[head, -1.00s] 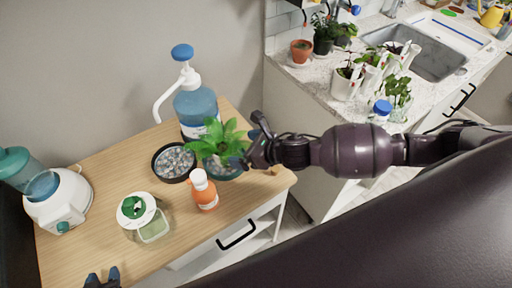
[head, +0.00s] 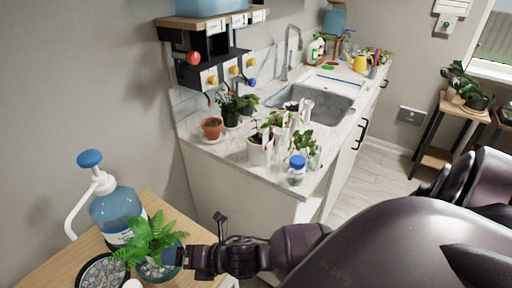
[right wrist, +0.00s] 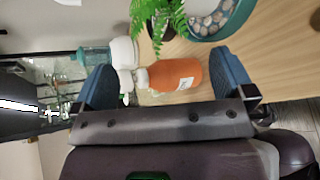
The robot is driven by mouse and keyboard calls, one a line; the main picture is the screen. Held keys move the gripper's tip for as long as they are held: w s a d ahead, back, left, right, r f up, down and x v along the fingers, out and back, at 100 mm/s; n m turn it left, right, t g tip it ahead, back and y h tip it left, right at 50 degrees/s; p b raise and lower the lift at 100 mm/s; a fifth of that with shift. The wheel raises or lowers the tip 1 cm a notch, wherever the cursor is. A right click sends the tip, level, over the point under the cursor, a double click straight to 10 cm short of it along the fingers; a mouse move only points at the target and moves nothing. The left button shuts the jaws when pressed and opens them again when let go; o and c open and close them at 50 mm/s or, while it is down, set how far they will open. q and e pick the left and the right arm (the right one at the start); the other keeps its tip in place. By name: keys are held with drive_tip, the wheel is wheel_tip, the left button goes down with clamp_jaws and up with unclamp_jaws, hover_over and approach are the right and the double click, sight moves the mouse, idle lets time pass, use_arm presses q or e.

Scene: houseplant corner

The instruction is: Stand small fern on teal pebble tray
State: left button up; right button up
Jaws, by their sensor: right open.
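The small fern (head: 148,238) is a bright green leafy plant at the bottom left of the head view. Its foliage spreads over the round teal pebble tray (head: 158,270) and hides most of it. In the right wrist view the fern (right wrist: 165,14) shows a dark pot just left of the teal tray (right wrist: 222,32), whose pale pebbles are visible. My left gripper is out of view.
A black-rimmed pebble tray (head: 102,273) lies left of the fern, and a blue pump bottle (head: 117,213) stands behind. An orange bottle (right wrist: 178,77) shows between my right fingers. The counter (head: 232,160) beyond holds several plants and a blue-capped jar (head: 297,170).

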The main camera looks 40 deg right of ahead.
drive_tip(key=s+d+f+m+h, duration=0.4)
drive_tip(key=s+d+m, duration=0.2)
drive_tip(key=m, duration=0.8)
drive_tip(key=s+d+f+m+h, duration=0.3)
drive_tip(key=s+d+m, duration=0.3)
drive_tip(key=m, duration=0.9)
drive_tip(key=shift+d+f+t+h, duration=0.3)
drive_tip(key=shift+d+f+h, duration=0.15)
drive_tip(key=shift+d, duration=0.15)
